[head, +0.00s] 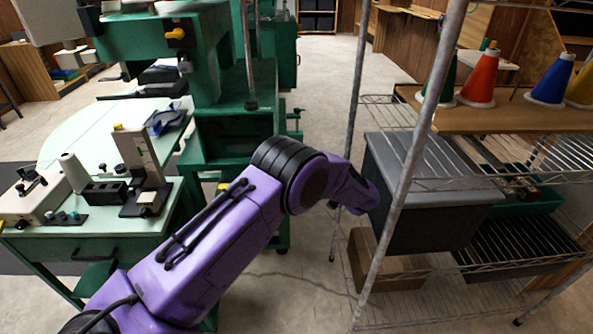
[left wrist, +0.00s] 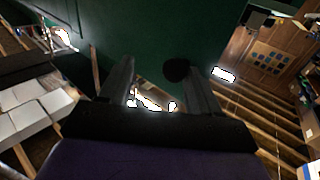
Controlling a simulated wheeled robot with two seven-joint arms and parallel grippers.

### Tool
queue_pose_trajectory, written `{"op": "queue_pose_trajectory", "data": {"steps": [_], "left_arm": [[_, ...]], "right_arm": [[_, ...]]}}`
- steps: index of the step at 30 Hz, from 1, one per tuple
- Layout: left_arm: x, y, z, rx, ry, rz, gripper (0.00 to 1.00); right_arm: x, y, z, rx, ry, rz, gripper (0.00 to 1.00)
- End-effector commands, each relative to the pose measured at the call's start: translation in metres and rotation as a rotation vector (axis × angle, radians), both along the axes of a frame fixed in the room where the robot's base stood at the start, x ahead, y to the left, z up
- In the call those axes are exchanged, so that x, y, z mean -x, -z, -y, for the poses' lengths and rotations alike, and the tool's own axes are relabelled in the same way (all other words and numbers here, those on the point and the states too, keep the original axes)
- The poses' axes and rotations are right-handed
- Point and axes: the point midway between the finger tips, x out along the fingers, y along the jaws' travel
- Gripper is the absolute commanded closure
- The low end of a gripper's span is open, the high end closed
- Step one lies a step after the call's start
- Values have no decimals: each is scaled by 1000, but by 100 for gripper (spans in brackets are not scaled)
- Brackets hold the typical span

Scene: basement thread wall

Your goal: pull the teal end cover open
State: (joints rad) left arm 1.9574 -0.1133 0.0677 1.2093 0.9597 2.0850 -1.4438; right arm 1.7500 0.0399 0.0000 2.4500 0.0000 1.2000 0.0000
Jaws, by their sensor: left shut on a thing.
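A dark teal-green panel, apparently the end cover (left wrist: 150,40), fills the upper middle of the left wrist view. A round black knob (left wrist: 177,70) stands in front of it. My left gripper (left wrist: 156,72) has its two dark fingers on either side of the space at the panel; the knob is by the right fingertip, and the fingers are shut on it, though the contact is hard to see. In the head view my purple arm reaches toward the wire rack and its own links hide the left gripper. I cannot pick out the cover there. My right gripper is in neither view.
A wire rack (head: 388,185) stands at the right, with a grey box (head: 425,185) and coloured cones, such as the red one (head: 480,80). Green machinery (head: 235,95) and a pale worktable (head: 85,215) stand at the left. The floor (head: 325,75) behind is clear.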

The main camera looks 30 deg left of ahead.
Motion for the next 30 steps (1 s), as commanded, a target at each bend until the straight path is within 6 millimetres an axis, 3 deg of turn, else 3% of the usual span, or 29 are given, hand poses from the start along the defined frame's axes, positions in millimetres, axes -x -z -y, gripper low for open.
{"op": "queue_pose_trajectory", "data": {"steps": [17,22,30], "left_arm": [[0,-2,0,0,3,-3,46],[2,-36,2,-4,4,7,46],[50,-97,32,-4,3,5,46]], "right_arm": [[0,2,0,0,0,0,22],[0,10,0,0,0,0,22],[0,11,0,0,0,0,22]]}}
